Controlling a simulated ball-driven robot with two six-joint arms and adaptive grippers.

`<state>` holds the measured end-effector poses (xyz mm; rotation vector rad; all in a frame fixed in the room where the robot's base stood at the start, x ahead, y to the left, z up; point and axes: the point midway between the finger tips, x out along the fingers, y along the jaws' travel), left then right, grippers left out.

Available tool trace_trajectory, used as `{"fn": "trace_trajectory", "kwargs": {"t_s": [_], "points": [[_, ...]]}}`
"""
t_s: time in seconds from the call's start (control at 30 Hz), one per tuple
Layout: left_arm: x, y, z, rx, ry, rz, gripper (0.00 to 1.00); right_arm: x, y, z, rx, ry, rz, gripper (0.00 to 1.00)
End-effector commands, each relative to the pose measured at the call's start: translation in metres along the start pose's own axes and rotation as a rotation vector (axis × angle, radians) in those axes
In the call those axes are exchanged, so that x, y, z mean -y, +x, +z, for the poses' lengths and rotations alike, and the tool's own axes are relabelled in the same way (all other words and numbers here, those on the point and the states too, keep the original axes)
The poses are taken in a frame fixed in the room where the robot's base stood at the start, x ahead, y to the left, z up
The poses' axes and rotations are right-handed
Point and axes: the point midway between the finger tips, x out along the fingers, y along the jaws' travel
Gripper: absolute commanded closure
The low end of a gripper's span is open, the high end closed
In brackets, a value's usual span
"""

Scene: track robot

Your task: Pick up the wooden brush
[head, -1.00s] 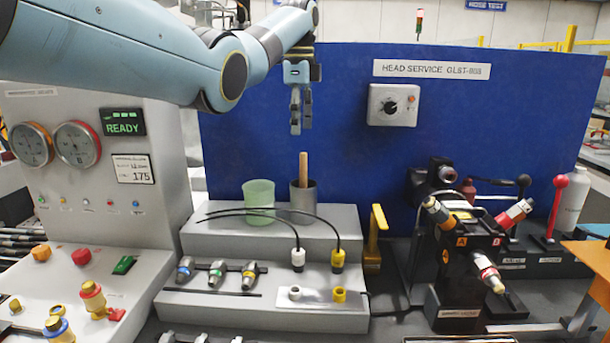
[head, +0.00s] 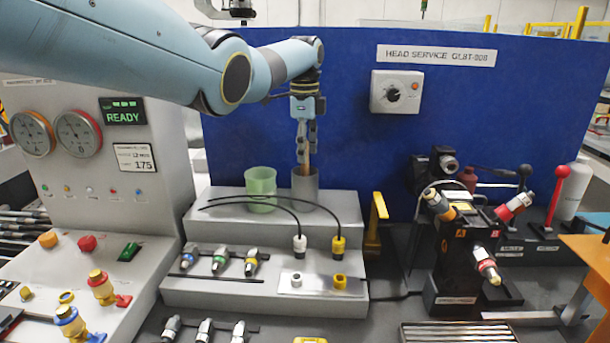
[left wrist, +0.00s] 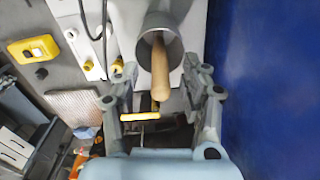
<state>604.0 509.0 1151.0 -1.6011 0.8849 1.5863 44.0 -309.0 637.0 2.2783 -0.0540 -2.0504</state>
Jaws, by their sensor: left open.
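The wooden brush stands in a grey metal cup (head: 305,186) on the upper step of the grey stand. Only its wooden handle (head: 307,159) shows above the rim; its lower end is hidden in the cup. My left gripper (head: 306,160) points down over the cup, with its fingers around the upper part of the handle. In the left wrist view the open fingers (left wrist: 162,100) stand on either side of the handle (left wrist: 160,70), with gaps on both sides. The cup (left wrist: 160,38) lies beyond the fingertips. My right gripper is not in view.
A green translucent cup (head: 260,188) stands just left of the metal cup. Two black cables (head: 275,204) arch in front of both. A blue panel (head: 345,140) rises close behind. A yellow bracket (head: 377,218) stands to the right.

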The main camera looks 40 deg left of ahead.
Motion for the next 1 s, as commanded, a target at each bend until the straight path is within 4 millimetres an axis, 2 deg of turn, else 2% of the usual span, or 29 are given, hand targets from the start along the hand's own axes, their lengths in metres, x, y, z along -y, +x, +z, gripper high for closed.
{"fn": "trace_trajectory", "kwargs": {"t_s": [0.17,0.53,0.87,1.0], "points": [[0.0001,0.0003,0.0000,0.000,0.000,-0.001,0.55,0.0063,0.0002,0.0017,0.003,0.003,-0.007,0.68],[0.0002,-0.0001,0.0001,0.000,0.000,-0.001,1.00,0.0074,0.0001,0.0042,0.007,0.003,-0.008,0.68],[0.0004,-0.0009,0.0001,0.000,0.000,-0.001,1.00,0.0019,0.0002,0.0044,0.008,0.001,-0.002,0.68],[0.0010,-0.0074,0.0001,0.000,0.000,-0.002,1.00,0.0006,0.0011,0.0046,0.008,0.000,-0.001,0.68]]}}
